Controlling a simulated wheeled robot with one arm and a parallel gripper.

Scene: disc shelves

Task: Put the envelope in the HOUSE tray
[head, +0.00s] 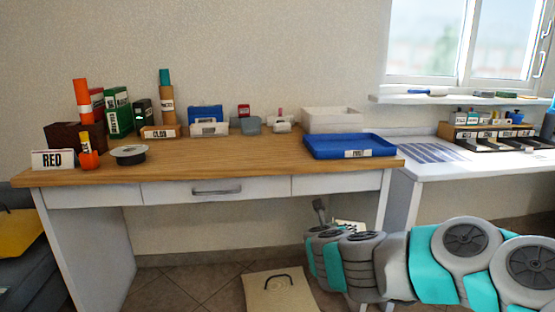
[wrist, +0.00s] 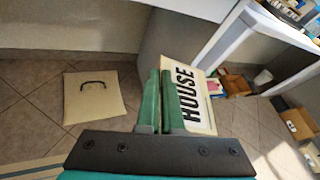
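My gripper (wrist: 160,100) shows in the wrist view with its two green fingers close together. A pale flat envelope (wrist: 199,105) marked HOUSE in large black letters lies along the right finger, partly behind it. It appears pinched between the fingers, though the grip itself is hidden. In the head view my gripper (head: 320,208) is low in front of the desk, and the envelope's pale edge (head: 350,225) shows just right of it. A blue tray (head: 350,141) with a front label, perhaps POST, sits on the desk's right end. I see no tray clearly labelled HOUSE.
A wooden desk (head: 230,165) holds a white tray (head: 332,119), a RED sign (head: 53,159), binders and small boxes. A white side table (head: 490,165) stands right. A tan square with a dark handle (wrist: 95,95) lies on the tiled floor. The desk's middle is clear.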

